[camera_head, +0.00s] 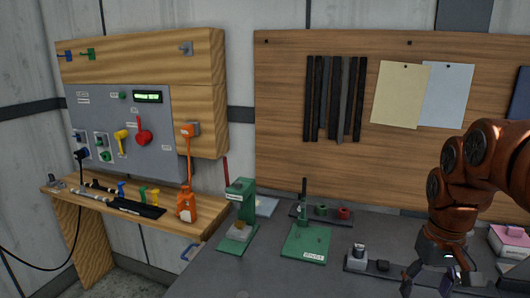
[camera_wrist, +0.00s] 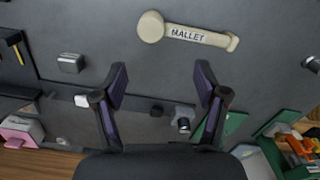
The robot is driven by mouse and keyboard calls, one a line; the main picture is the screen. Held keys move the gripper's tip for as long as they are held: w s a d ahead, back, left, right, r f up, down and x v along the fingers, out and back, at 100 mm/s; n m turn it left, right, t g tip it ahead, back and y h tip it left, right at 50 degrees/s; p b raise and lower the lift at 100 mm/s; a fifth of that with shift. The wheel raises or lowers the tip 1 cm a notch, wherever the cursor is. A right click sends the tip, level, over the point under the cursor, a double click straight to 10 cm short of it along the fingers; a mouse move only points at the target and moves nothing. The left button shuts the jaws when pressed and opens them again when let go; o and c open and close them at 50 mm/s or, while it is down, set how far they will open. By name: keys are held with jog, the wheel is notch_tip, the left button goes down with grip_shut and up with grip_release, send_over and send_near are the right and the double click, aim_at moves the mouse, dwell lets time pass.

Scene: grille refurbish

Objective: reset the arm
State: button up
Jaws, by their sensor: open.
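My arm, in copper and black, comes in at the right of the head view. My gripper (camera_head: 428,283) hangs low over the dark bench (camera_head: 260,275), near its front right. In the wrist view my gripper (camera_wrist: 168,78) is open, with its two purple-lined fingers apart and nothing between them. A cream mallet outline or tool marked MALLET (camera_wrist: 185,32) lies on the grey surface beyond the fingertips, apart from them.
A green press (camera_head: 240,205) and a green-based fixture (camera_head: 305,242) stand on the bench. A dark block rail (camera_head: 365,264) lies close left of my gripper. A pink box (camera_head: 512,238) is at the right. A wooden shelf with a control panel (camera_head: 120,125) stands left.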

jog(key=s+a+f+p, duration=0.1)
jog(key=s+a+f, duration=0.1)
jog(key=s+a, duration=0.4)
jog(key=s+a+f+g+p, duration=0.1)
jog(key=s+a+f, duration=0.2)
jog(key=s+a, duration=0.4)
jog(key=s, duration=0.6)
jog(key=shift+s+f+n+p, duration=0.25)
jog(key=shift+s+n+p, duration=0.05)
jog(key=shift+s+p, duration=0.05)
jog(key=shift+a, duration=0.1)
